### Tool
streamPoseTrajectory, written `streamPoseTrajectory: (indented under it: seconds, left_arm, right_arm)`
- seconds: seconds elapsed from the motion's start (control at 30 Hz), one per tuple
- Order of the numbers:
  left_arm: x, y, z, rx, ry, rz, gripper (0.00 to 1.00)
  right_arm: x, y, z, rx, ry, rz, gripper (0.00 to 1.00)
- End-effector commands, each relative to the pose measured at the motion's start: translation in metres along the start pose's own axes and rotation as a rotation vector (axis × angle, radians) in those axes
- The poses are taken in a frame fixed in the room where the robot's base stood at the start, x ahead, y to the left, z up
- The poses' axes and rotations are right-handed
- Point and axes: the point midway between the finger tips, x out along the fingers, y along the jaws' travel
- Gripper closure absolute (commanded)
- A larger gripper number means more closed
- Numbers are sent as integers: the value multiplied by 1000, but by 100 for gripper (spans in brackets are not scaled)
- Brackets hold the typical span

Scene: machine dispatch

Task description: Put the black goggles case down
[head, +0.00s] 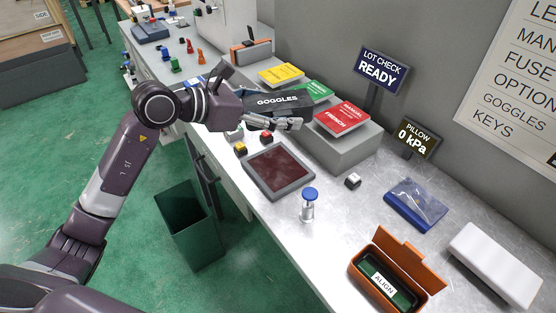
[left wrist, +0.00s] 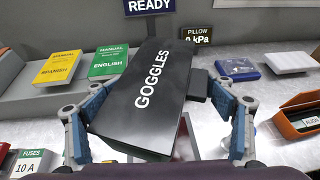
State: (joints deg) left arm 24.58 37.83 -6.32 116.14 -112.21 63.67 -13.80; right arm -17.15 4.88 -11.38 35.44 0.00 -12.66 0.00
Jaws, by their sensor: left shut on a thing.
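The black goggles case (head: 279,102), lettered "GOGGLES", is held in my left gripper (head: 262,118) in front of the grey raised block with the manuals. In the left wrist view the case (left wrist: 150,95) fills the middle, tilted, between the two blue-and-grey fingers of my left gripper (left wrist: 158,140). The case hides part of the block and the red manual behind it. My right gripper is in neither view.
The grey block (head: 345,150) carries yellow, green and red manuals (head: 342,117). A dark red pad (head: 279,168), a blue-capped bottle (head: 308,205), a blue pouch (head: 416,204) and an open orange case (head: 395,272) stand on the bench. A green bin (head: 190,224) is on the floor.

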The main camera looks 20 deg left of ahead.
Motion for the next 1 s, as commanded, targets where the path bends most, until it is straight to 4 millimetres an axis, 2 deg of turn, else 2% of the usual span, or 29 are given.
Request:
streamPoseTrajectory:
  seconds: [0.03,0.2,0.4,0.63,0.8,1.0]
  left_arm:
    - [5,-1,-14,-10,3,-3,54]
    - [22,0,-56,-9,2,-1,54]
    - [39,0,-94,-5,-1,0,54]
    - [47,0,-114,-2,-2,-1,54]
    - [57,1,-138,-4,-2,0,54]
    - [60,1,-146,1,-3,2,54]
  right_arm:
    - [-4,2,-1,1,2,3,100]
    - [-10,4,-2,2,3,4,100]
    - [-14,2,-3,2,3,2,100]
    - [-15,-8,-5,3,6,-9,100]
    - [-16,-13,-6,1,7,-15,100]
    - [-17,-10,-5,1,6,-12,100]
